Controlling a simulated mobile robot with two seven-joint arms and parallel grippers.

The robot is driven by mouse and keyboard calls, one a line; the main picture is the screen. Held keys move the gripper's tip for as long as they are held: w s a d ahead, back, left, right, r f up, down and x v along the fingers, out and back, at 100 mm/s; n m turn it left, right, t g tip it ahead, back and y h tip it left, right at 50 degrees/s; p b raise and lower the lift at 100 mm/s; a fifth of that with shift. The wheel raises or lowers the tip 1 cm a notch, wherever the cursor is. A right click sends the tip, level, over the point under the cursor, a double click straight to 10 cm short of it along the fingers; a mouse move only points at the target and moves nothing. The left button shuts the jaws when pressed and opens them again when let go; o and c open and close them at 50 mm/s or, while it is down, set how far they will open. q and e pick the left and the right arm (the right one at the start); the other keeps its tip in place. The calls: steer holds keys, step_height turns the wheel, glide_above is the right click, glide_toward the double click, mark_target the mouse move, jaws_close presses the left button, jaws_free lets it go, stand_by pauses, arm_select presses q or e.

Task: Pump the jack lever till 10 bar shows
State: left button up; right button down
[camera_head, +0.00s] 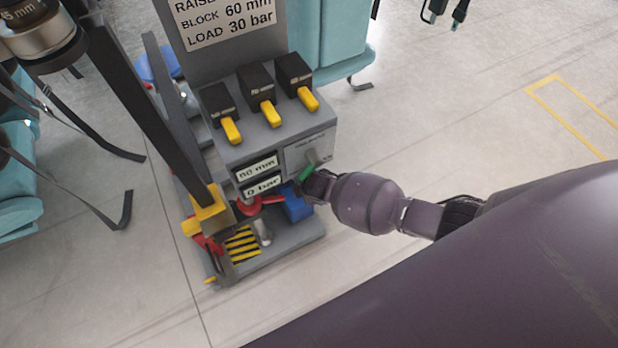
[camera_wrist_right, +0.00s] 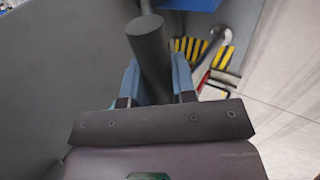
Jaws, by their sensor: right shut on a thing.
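The grey jack stand (camera_head: 300,135) is left of centre in the head view. Its two small displays (camera_head: 258,176) show a millimetre reading, its first digit unclear, and "0 bar". My right gripper (camera_head: 308,186) is at the stand's lower right side. In the right wrist view a dark grey round bar, seemingly the jack lever (camera_wrist_right: 150,50), stands between the blue fingers of my right gripper (camera_wrist_right: 154,78), which is shut on it. In the head view the gripper hides most of this bar. My left gripper is not in view.
Three black switches with yellow levers (camera_head: 267,112) top the stand; a sign (camera_head: 225,20) above reads "LOAD 30 bar". A blue block (camera_head: 297,207) and red parts are low on the base. A long dark post (camera_head: 140,90) leans at left. Floor on the right is clear.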

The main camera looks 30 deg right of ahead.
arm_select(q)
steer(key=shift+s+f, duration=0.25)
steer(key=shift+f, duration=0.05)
arm_select(e)
steer(key=shift+w+d+f, duration=0.1)
steer(key=shift+f, duration=0.05)
steer(key=c, duration=1.4)
jaws_free()
steer(key=o, duration=0.5)
steer(key=shift+w+f, duration=0.1)
steer(key=shift+f, duration=0.25)
steer(key=o, duration=0.3)
steer(key=shift+r, duration=0.25)
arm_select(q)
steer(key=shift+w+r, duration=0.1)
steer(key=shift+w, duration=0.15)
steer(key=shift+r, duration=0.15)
arm_select(e)
steer(key=shift+r, duration=0.1)
